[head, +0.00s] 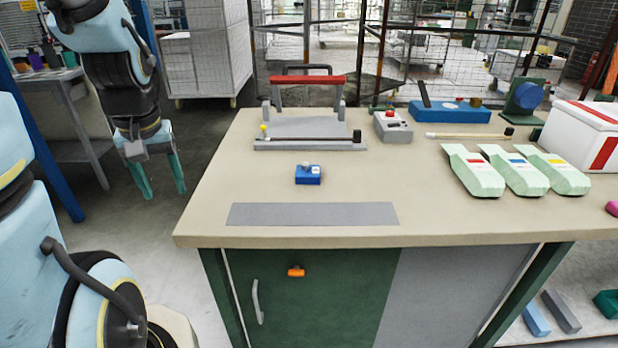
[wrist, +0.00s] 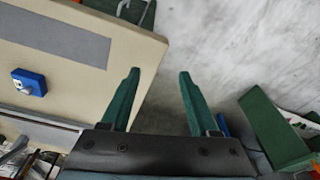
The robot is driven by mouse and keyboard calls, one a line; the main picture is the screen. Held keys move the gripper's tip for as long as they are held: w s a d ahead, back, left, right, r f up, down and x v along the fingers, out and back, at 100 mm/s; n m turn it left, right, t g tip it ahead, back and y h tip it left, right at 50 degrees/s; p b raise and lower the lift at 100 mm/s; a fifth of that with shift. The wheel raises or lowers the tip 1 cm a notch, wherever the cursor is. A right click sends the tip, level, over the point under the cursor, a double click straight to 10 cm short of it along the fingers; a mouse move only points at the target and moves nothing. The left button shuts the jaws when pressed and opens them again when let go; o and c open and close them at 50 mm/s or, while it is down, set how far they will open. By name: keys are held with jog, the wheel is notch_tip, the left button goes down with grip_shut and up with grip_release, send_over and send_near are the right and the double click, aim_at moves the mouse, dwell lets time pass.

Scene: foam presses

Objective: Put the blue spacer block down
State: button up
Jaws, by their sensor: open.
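A small blue block (head: 308,175) with a pale and red piece on top sits on the tan workbench (head: 430,210), left of its middle. It also shows in the wrist view (wrist: 29,82), at the left. A longer light-blue block (head: 535,319) lies on the low shelf at the bottom right. I cannot tell which of these is the spacer block. My gripper (head: 160,187) hangs beyond the bench's left edge, over the floor. Its green fingers are open with nothing between them, also in the wrist view (wrist: 160,75). It is apart from both blocks.
A grey strip (head: 312,214) lies near the bench's front edge. A press with a red handle (head: 308,80) stands behind the blue block. A grey control box (head: 392,126), several pale green pieces (head: 472,172) and a white-red box (head: 585,135) stand farther right. The front middle is clear.

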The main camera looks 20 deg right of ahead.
jog(key=w+d+b, duration=0.3)
jog(key=d, duration=0.5)
jog(key=m+t+h+b, duration=0.1)
jog(key=t+b, duration=0.3)
jog(key=b, duration=0.2)
send_near(305, 163)
jog(key=p+x, duration=0.2)
jog(key=x, duration=0.6)
jog(key=shift+w+f, duration=0.1)
jog(key=shift+f, duration=0.2)
grip_shut()
